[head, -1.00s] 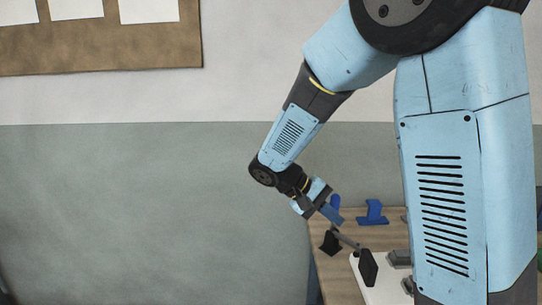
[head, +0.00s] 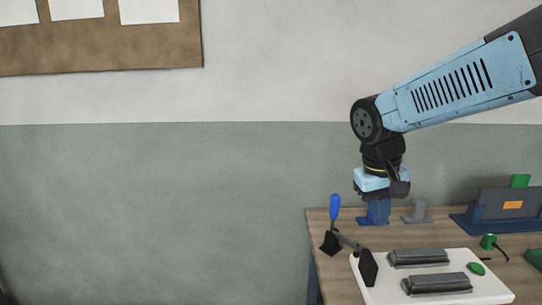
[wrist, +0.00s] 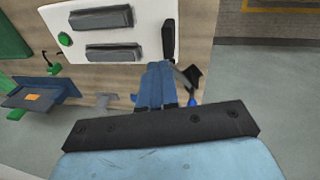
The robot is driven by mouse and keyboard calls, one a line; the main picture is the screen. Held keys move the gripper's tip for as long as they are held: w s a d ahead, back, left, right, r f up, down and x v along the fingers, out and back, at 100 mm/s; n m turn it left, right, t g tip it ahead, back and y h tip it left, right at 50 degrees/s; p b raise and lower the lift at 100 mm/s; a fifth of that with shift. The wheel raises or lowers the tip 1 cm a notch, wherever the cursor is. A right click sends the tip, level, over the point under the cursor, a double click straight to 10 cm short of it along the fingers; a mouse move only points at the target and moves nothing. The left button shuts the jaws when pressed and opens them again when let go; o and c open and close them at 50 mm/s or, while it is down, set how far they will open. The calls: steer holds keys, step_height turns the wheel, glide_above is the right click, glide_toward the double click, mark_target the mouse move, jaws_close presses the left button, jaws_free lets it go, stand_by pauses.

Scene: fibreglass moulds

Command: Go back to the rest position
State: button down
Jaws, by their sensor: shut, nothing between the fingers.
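My gripper (head: 375,208) hangs below my wrist at the right of the head view, pointing down over the back of the wooden table. Its blue fingers overlap a blue stand behind them, so the gap between them is hard to judge there. In the wrist view my gripper (wrist: 157,68) shows its two blue fingers side by side and together, with nothing held between them. My forearm reaches in from the upper right.
The table (head: 319,230) carries a white board (head: 390,295) with two grey moulds (head: 418,258) (head: 437,284). A blue-handled tool (head: 334,208) stands at left. A grey stand (head: 417,212) and a blue rack (head: 470,218) sit at the back right. Left of the table is clear.

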steer(key=s+r+m+t+y, duration=0.1)
steer(key=s+r+t+y, duration=0.1)
steer(key=s+r+t, duration=0.2)
steer(key=shift+s+d+r+t, duration=0.45)
steer(key=shift+s+r, duration=0.1)
steer(key=shift+s, duration=1)
